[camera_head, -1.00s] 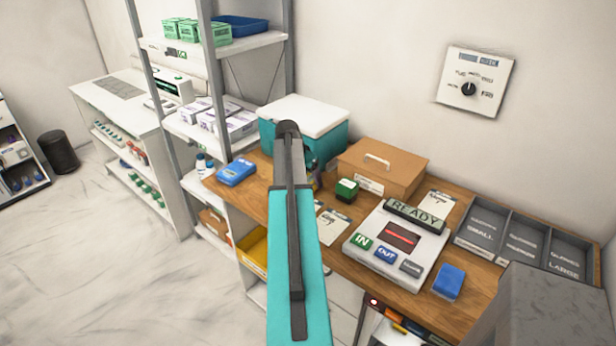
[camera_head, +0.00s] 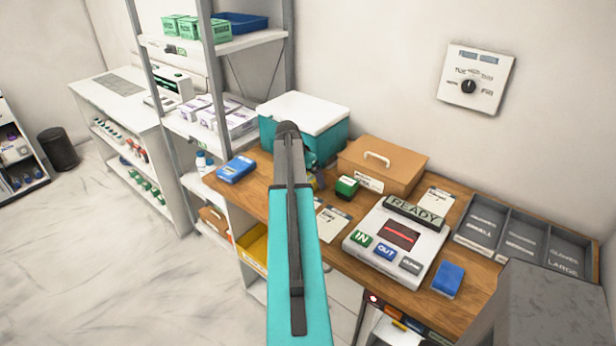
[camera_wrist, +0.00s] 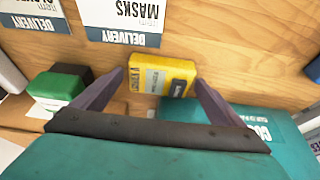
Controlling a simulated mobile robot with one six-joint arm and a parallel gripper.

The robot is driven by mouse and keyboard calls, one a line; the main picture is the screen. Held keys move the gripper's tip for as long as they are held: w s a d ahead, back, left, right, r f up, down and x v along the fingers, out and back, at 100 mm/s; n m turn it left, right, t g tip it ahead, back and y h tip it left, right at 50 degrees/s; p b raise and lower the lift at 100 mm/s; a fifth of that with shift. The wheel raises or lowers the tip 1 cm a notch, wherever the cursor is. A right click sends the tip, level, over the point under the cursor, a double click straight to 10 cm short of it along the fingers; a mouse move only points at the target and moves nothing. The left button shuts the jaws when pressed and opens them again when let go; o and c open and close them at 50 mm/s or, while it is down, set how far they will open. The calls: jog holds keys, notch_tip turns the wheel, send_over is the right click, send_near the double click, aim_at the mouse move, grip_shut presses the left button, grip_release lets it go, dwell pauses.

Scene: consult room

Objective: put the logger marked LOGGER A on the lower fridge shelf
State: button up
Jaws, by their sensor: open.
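A small yellow box (camera_wrist: 160,77) with a dark panel, likely the logger, is on the wooden bench in the wrist view. Its lettering is upside down and too blurred for me to read surely as LOGGER A. My gripper (camera_wrist: 160,80) is open, with one finger on each side of the box and nothing held. In the head view my arm hides the fingers and nearly all of the box.
A teal cool box (camera_head: 303,140) with a white lid and a brown box (camera_head: 385,172) stand behind the arm. A green block (camera_head: 347,187), paper delivery slips (camera_head: 331,222), a READY console (camera_head: 375,245) and a grey glove tray (camera_head: 465,240) occupy the bench (camera_head: 259,205).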

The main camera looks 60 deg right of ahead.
jog(key=shift+r, duration=0.3)
jog(key=b+v, duration=0.3)
jog(key=v, duration=0.8)
jog(key=shift+a+r, duration=0.15)
jog(key=shift+r, duration=0.2)
jog(key=shift+w, duration=0.15)
